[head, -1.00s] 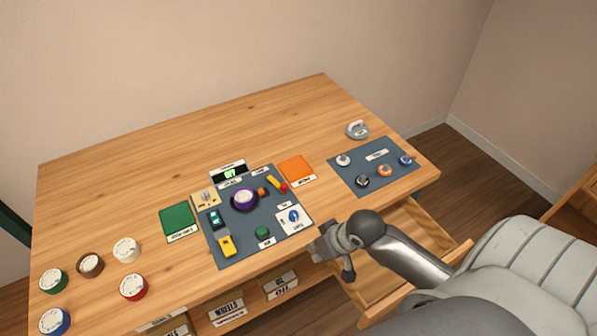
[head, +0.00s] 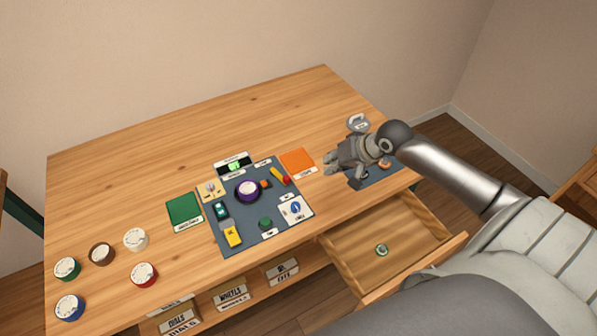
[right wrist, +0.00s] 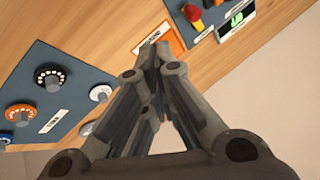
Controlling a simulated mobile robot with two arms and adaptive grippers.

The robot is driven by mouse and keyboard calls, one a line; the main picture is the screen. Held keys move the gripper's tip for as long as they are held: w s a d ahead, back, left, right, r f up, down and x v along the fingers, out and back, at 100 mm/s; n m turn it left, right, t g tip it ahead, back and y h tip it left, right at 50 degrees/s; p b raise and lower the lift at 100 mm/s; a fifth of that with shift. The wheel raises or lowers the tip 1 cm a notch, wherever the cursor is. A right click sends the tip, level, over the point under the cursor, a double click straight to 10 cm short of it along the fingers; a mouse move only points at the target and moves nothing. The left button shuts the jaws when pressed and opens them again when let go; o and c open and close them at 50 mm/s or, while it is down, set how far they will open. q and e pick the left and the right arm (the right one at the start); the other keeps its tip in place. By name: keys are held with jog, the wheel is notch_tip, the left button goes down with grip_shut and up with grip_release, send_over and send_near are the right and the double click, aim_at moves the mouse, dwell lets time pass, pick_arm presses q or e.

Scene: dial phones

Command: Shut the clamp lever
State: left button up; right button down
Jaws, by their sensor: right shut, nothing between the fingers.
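The dark blue-grey work panel (head: 246,240) lies on the wooden table. A yellow lever with a red end (head: 280,176), which looks like the clamp lever, lies at its back right edge, beside a purple dial phone (head: 247,190) and a small orange block (head: 265,184). The lever also shows at the top of the right wrist view (right wrist: 193,14). My right gripper (head: 332,164) is shut and empty, right of the lever and apart from it, above the table beside the orange pad. It partly hides the right-hand mat. My left gripper is not in view.
An orange pad (head: 297,160) lies between panel and gripper. A dark mat (right wrist: 70,90) with several dials lies under my right arm. An open drawer (head: 350,262) juts from the front. Several coloured dials stand at the left, including a red one (head: 144,273).

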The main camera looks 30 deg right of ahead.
jog(key=p, duration=0.1)
send_near(280, 174)
jog(key=d+f, duration=0.1)
jog(key=s+d+f, duration=0.1)
jog(key=d, duration=0.1)
jog(key=d+f, duration=0.1)
jog(key=f, duration=0.1)
jog(key=shift+s+d, duration=0.3)
jog(key=shift+d, duration=0.05)
jog(key=shift+w+a+r+p, duration=0.15)
jog(key=shift+w+a+p, duration=0.55)
jog(key=shift+a, duration=0.35)
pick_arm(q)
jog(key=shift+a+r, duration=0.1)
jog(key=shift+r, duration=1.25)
pick_arm(e)
jog(key=shift+w+a, duration=0.35)
jog(key=shift+a, duration=0.25)
